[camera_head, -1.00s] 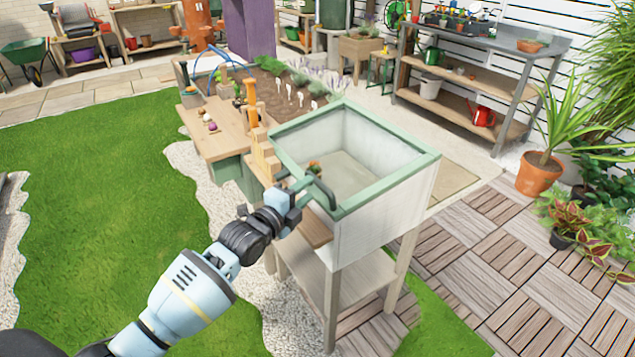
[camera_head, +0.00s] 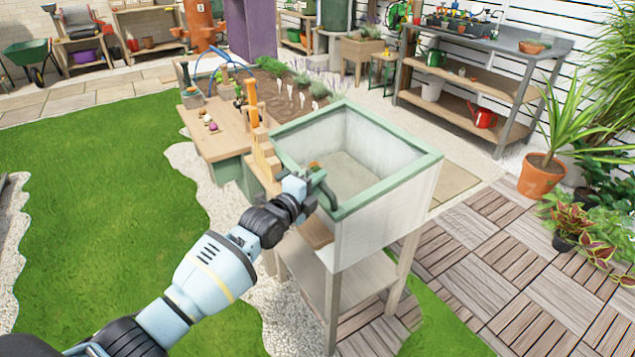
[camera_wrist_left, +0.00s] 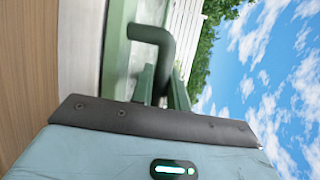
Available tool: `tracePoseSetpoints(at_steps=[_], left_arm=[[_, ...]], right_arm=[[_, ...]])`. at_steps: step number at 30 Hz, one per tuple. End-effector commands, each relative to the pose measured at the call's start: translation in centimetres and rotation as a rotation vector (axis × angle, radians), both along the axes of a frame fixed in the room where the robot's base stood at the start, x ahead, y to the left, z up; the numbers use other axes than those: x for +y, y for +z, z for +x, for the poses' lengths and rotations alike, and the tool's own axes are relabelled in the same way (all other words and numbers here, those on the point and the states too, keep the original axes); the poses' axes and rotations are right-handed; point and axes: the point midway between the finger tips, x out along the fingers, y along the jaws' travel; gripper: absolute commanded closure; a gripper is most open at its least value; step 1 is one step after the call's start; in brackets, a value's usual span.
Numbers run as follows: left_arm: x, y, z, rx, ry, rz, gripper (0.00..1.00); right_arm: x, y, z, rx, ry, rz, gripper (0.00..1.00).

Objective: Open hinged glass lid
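The hinged glass lid (camera_head: 395,184) has a green frame and clear glass. It lies flat over the top of a pale box (camera_head: 385,222). A dark green bent handle (camera_head: 325,194) stands at the lid's left edge and shows large in the left wrist view (camera_wrist_left: 155,36). My left gripper (camera_head: 311,188) is right at this handle. The wrist view shows the handle just beyond the dark gripper plate. My right gripper is not in view.
The box stands on wooden legs with a lower shelf (camera_head: 335,275). A wooden workbench and planting bed (camera_head: 222,135) adjoin it at the back left. A grey shelf unit (camera_head: 475,95) and a potted plant (camera_head: 541,178) stand at the right. Lawn lies left; wood tiles lie right.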

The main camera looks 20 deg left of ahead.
Motion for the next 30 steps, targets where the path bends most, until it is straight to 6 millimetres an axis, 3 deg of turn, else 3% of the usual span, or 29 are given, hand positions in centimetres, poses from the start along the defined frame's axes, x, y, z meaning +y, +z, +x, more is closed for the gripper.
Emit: tracePoseSetpoints(at_steps=[1,3,17,23,30], left_arm=[[0.0,0.0,0.0,0.000,0.000,0.000,0.91],[0.0,0.0,0.0,0.000,0.000,0.000,1.00],[0.0,1.1,0.0,0.010,0.000,0.011,1.00],[0.0,4.1,0.2,0.053,0.001,0.049,1.00],[-0.4,9.5,0.9,0.143,0.003,0.130,1.00]], right_arm=[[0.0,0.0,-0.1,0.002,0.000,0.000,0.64],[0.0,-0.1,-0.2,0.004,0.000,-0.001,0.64],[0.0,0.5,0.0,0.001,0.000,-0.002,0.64],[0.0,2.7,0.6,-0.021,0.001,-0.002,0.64],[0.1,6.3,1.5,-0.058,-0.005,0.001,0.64]])
